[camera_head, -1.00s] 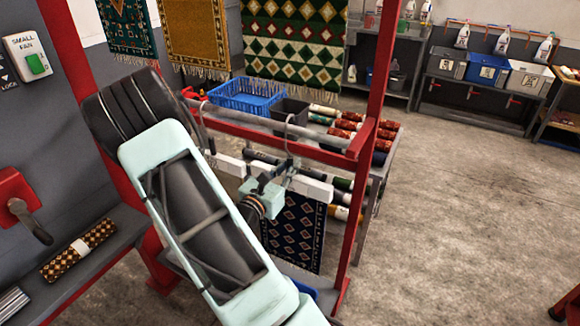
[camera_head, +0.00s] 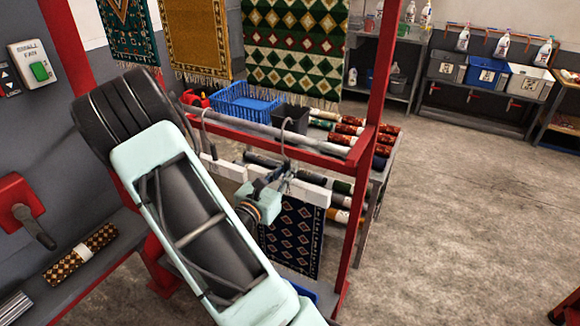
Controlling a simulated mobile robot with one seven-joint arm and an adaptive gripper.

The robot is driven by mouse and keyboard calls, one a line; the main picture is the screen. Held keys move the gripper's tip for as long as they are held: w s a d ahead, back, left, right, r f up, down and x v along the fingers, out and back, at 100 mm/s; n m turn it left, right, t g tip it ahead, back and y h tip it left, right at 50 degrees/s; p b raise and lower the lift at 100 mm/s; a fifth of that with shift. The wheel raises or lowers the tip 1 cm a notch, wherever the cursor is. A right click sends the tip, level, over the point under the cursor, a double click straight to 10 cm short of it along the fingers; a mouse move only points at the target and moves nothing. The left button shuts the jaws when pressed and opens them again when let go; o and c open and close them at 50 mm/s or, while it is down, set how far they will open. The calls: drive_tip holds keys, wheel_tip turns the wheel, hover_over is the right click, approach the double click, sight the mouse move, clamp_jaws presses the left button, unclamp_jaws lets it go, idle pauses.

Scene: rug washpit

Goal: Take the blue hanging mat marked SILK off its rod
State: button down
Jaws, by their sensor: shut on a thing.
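The blue mat (camera_head: 292,238), dark blue with a pale diamond pattern, hangs from a white hanger bar (camera_head: 312,193). The bar's metal hook (camera_head: 286,145) reaches up to the grey rod (camera_head: 320,145) and appears to be still over it. My gripper (camera_head: 279,183) is shut on the hanger, at the middle of the bar just below the hook. My wrist hides the mat's upper left part. I cannot read any SILK marking from here.
A second hanger with a beige mat (camera_head: 229,185) hangs left on the same rod, partly behind my arm. Red posts (camera_head: 366,110) frame the rack. Behind stand a blue basket (camera_head: 246,104), a black bin (camera_head: 291,118) and rolled rugs (camera_head: 349,129).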

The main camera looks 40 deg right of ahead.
drive_tip(key=v, duration=1.3)
idle(0.8)
drive_tip(key=shift+a, duration=0.1)
